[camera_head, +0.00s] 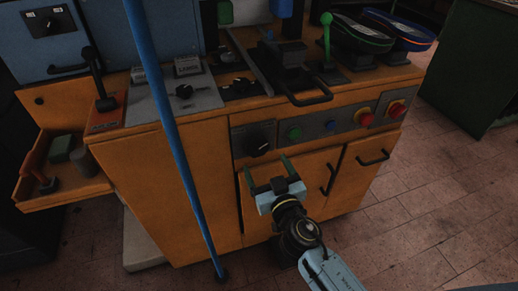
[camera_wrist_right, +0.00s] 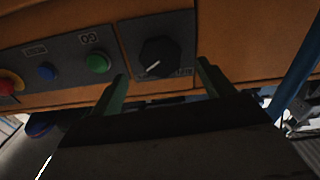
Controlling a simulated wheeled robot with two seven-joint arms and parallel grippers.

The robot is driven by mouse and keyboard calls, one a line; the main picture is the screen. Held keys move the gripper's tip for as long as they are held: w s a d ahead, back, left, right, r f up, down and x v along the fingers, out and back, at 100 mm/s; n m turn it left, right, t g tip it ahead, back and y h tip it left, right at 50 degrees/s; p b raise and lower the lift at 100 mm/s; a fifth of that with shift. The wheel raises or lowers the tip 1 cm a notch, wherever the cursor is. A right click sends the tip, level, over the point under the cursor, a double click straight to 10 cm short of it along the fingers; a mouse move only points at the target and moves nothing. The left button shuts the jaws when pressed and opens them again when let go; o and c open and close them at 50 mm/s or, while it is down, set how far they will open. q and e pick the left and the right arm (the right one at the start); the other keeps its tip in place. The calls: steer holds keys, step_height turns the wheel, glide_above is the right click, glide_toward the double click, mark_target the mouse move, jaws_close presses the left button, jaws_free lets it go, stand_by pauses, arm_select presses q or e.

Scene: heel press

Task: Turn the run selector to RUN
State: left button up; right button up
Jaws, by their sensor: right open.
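The run selector looks to be the black rotary knob (camera_head: 259,150) on a dark panel at the left of the cabinet's front strip. In the right wrist view the knob (camera_wrist_right: 160,57) has a white pointer line aimed down and to the left; its labels are too small to read. My right gripper (camera_head: 268,166) is open and empty, just below and in front of the knob. In the right wrist view its two green fingers (camera_wrist_right: 162,82) stand apart, one on each side below the knob, not touching it. My left gripper is not in view.
Right of the knob are a green button (camera_head: 295,134), a blue button (camera_head: 331,125) and red knobs on yellow (camera_head: 365,117). A blue pole (camera_head: 172,125) crosses the view at left. Cabinet door handles (camera_head: 328,180) stick out below. The floor at right is clear.

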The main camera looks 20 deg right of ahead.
mark_target(258, 151)
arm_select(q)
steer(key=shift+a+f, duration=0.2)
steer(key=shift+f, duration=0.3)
arm_select(e)
steer(key=w, duration=0.6)
steer(key=shift+w+a, duration=0.15)
steer(key=shift+w, duration=0.15)
steer(key=c, duration=1)
steer(key=shift+o, duration=0.2)
